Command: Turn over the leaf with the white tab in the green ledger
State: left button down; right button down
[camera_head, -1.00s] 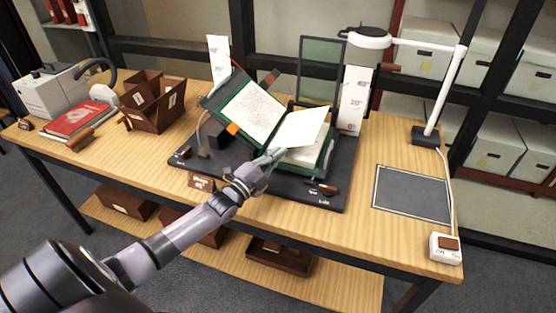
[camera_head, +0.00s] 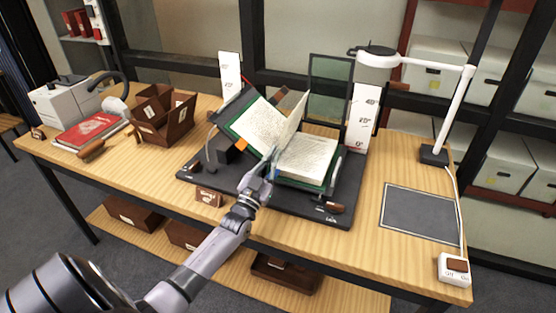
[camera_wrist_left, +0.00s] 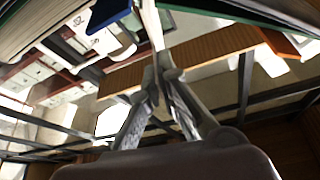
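The green ledger (camera_head: 243,143) lies open on a dark cradle (camera_head: 335,211), with a written left page (camera_head: 258,126) and a written right page (camera_head: 308,158). One leaf (camera_head: 294,118) stands nearly upright between them, close to the spine. My left gripper (camera_head: 270,157) is at this leaf's near edge. In the left wrist view its fingertips (camera_wrist_left: 161,70) meet at the thin pale edge of the leaf (camera_wrist_left: 152,22) and appear closed on it. I cannot make out the white tab; the fingers may hide it. My right gripper is not in view.
An orange tab (camera_head: 241,146) sticks out by the left page. A glass panel (camera_head: 329,88) and white scale boards stand behind the cradle. A lamp (camera_head: 452,115) and grey mat (camera_head: 420,213) are at right. Brown boxes (camera_head: 163,117) and a red book (camera_head: 88,130) are at left.

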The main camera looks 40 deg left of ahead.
pick_arm(q)
jog(key=n+y, duration=0.1)
jog(key=n, duration=0.1)
jog(key=a+n+y, duration=0.1)
jog(key=n, duration=0.1)
jog(key=a+n+y+p, duration=0.1)
jog(key=n, duration=0.1)
jog(key=shift+s+a+r+n+g+y, duration=0.15)
jog(key=shift+s+n+g+y, duration=0.15)
jog(key=shift+n+g+y, duration=0.1)
jog(key=n, duration=0.1)
jog(key=a+n+y, duration=0.1)
jog(key=n, duration=0.1)
jog(key=shift+s+g, duration=0.15)
jog(key=shift+g, duration=0.25)
jog(key=shift+s+a+f+n+g+y+p, duration=0.1)
jog(key=shift+a+f+n+g+y+p, duration=0.15)
jog(key=shift+n, duration=0.4)
jog(key=shift+a+n+g+y+p, duration=0.15)
jog(key=shift+a+n+y, duration=0.15)
jog(key=shift+n, duration=0.35)
jog(key=c, duration=2.3)
grip_release()
